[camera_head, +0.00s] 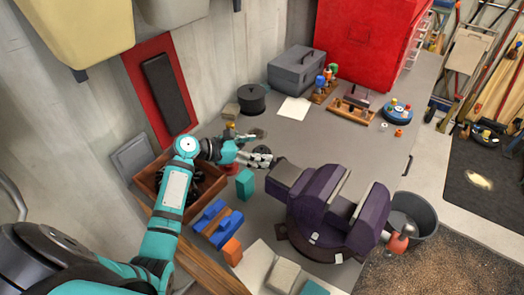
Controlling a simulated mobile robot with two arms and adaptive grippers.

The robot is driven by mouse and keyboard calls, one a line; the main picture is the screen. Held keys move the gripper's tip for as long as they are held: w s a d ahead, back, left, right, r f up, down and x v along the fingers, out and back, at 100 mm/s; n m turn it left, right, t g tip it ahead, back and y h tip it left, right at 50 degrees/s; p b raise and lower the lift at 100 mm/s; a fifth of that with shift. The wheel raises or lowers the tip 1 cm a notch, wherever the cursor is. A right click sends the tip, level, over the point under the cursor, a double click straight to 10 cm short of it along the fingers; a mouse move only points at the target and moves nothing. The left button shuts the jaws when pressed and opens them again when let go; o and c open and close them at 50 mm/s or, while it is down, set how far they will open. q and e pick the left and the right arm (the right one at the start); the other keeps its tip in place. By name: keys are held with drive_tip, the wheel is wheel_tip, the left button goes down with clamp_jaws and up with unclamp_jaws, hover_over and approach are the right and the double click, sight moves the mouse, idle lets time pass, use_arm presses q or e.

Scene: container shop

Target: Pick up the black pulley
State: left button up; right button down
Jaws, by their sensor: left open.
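My left gripper (259,147) reaches in from the left over the grey workbench (310,135), with its fingers spread open. Small dark parts show around its fingertips, and I cannot tell whether one of them is the black pulley. A black round, drum-like thing (252,99) stands upright on the bench beyond the gripper, apart from it. A wooden box (150,183) with dark round parts in it lies beside my left forearm, which partly hides it. I cannot tell for sure which dark thing is the pulley. My right gripper is not in view.
A large purple vise (318,196) stands right of the gripper. A teal block (245,184) and blue blocks (214,219) lie nearer. A grey toolbox (297,70) and red cabinet (368,45) stand at the back. The bench's middle right is fairly clear.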

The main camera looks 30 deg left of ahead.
use_arm(q)
drive_tip(key=shift+w, duration=0.1)
drive_tip(key=shift+c, duration=0.2)
drive_tip(key=shift+c, duration=1)
drive_tip(key=c, duration=0.7)
drive_tip(key=shift+r, duration=0.1)
drive_tip(key=c, duration=0.7)
drive_tip(key=shift+c, duration=0.2)
drive_tip(key=shift+r, duration=0.1)
